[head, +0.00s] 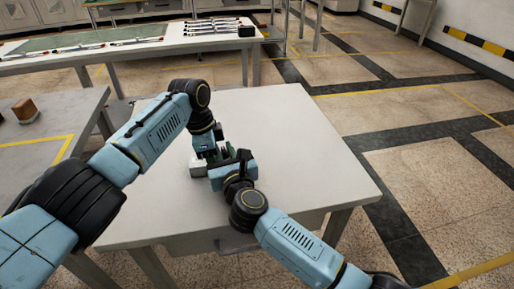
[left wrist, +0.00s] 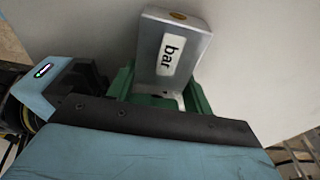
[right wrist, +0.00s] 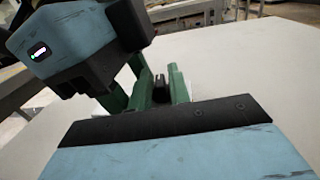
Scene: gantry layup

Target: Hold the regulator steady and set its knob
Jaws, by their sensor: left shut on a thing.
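The regulator (left wrist: 172,48) is a silver-grey block with a white "bar" label in the left wrist view. In the head view it is a small pale block (head: 198,167) on the table, partly hidden by my grippers. My left gripper (left wrist: 158,92) is shut on it, one green finger at each side. My right gripper (right wrist: 160,92) is close beside the left one. Its green fingers stand a little apart, with a small dark part between them. I cannot tell whether that part is the knob or whether the fingers touch it. The knob is not clearly visible.
The white table (head: 300,150) is bare to the right of the grippers. A side table (head: 40,135) with a small brown block (head: 25,110) is at left. A long bench (head: 130,50) with thin tools stands behind. My two hands are very close together.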

